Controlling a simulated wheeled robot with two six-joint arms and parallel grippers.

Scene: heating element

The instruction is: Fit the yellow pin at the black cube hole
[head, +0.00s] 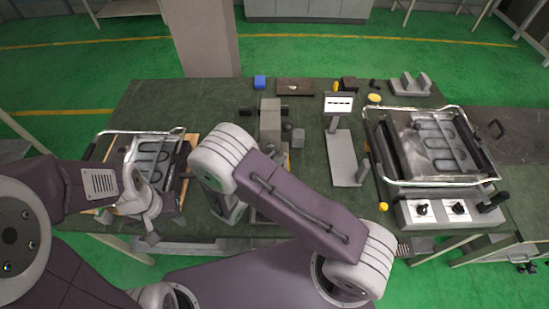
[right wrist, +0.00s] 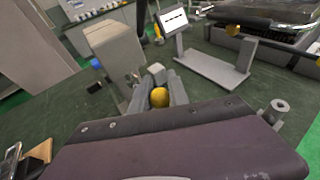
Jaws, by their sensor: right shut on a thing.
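My right gripper (right wrist: 160,95) is shut on a yellow-headed pin (right wrist: 159,98), whose rounded head shows between the grey fingers. Its shaft is hidden. In the head view my purple arm link covers most of this gripper. A small black block (head: 349,83) sits at the back of the table, with a yellow piece (head: 336,87) beside it. I cannot tell whether it has a hole. My left gripper (head: 164,229) hangs over the front left of the table near a tray-like heating element (head: 150,160); its finger gap is unclear.
A grey block fixture (head: 270,118) stands mid-table, just beyond the right gripper; it also shows in the right wrist view (right wrist: 113,48). A grey stand (head: 344,158) with a sign is to its right. A larger framed heater (head: 435,140) fills the right side.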

